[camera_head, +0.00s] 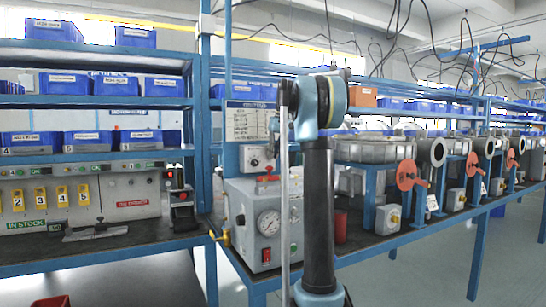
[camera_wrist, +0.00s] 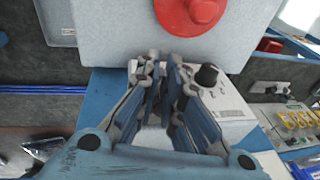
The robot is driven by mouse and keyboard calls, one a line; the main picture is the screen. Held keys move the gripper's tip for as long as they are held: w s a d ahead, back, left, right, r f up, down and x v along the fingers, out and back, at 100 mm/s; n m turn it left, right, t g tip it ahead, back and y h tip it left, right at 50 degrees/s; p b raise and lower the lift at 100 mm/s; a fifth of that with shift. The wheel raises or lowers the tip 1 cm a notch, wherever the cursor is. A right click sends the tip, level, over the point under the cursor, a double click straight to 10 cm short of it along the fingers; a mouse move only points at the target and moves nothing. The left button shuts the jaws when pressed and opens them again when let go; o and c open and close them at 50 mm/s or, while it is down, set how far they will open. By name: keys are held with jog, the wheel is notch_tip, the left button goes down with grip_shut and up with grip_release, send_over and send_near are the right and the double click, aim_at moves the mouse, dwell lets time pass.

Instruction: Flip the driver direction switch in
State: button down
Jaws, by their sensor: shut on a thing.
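A small white control box (camera_wrist: 225,105) with a black knob (camera_wrist: 207,75) shows in the wrist view; a small white box with a dark knob (camera_head: 254,162) also stands above the gauge unit in the head view. My gripper (camera_wrist: 163,62) has its fingertips close together at the box, just left of the knob. The fingers are shut on a small part there, which they hide; from its place it appears to be the driver direction switch. Which way the switch is set cannot be seen. In the head view my arm stands in front, and the fingertips cannot be made out clearly.
A grey unit with a gauge (camera_head: 268,223) stands on the bench beneath the box. A large red round part (camera_wrist: 190,14) is near the fingertips in the wrist view. Blue posts and shelves with blue bins (camera_head: 87,141) stand left. Blower housings (camera_head: 375,150) line the right bench.

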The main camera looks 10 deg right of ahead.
jog(key=c, duration=1.7)
grip_release()
jog(key=v, duration=1.1)
jog(key=shift+d+r, duration=0.15)
jog(key=shift+r, duration=0.25)
jog(key=shift+s, duration=0.1)
